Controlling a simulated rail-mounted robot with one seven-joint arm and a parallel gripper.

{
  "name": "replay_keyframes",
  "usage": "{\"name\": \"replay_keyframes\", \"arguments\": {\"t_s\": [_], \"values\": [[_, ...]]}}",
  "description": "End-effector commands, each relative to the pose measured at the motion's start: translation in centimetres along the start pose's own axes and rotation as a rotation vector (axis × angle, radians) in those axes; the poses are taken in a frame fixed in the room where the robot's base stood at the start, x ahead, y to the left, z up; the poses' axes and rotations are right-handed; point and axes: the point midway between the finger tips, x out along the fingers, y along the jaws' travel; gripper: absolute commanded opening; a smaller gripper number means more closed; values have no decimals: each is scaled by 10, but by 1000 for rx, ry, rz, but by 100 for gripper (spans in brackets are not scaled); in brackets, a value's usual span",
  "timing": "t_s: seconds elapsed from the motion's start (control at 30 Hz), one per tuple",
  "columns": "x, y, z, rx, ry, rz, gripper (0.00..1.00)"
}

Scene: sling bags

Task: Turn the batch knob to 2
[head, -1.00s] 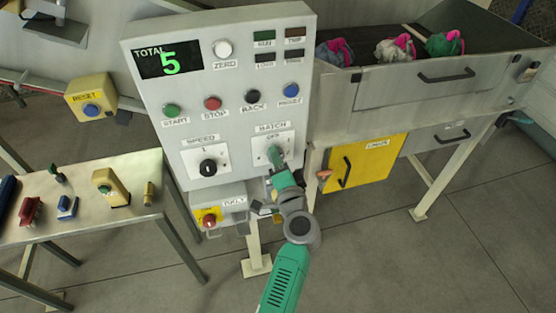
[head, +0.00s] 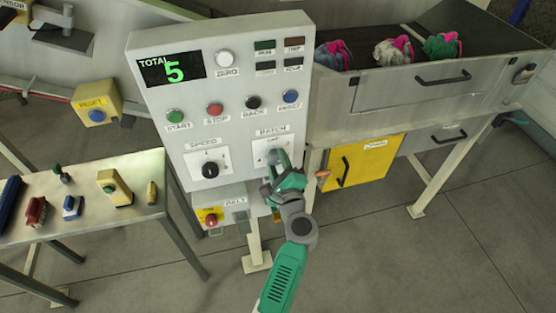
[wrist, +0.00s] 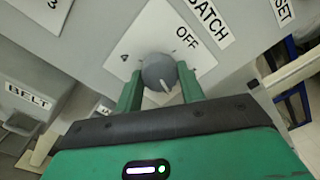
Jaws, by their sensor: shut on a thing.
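The batch knob (wrist: 157,70) is a round grey knob on a white plate (wrist: 204,60) under the BATCH label (wrist: 208,22). In the wrist view it sits between the two green fingers of my gripper (wrist: 160,88), which is shut on it. A white mark on the knob points down toward the gripper body. OFF shows to the knob's upper right and a 4 to its left; other dial marks are hidden or too small to read. In the head view my gripper (head: 273,160) is at the batch dial on the grey panel (head: 240,130) and covers most of it.
The speed knob (head: 210,170) is left of the batch dial. Coloured push buttons and a display (head: 172,68) reading TOTAL 5 are above. A table (head: 140,185) stands left.

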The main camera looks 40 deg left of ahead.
Motion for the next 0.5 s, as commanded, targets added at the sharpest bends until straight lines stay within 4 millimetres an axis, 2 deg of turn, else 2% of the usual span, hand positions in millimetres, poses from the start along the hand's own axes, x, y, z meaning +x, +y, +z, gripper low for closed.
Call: {"name": "replay_keyframes", "arguments": {"t_s": [0.2,0.5], "values": [[0,-2,1,114,0,-1,16],[0,-2,1,190,-2,-2,16]]}}
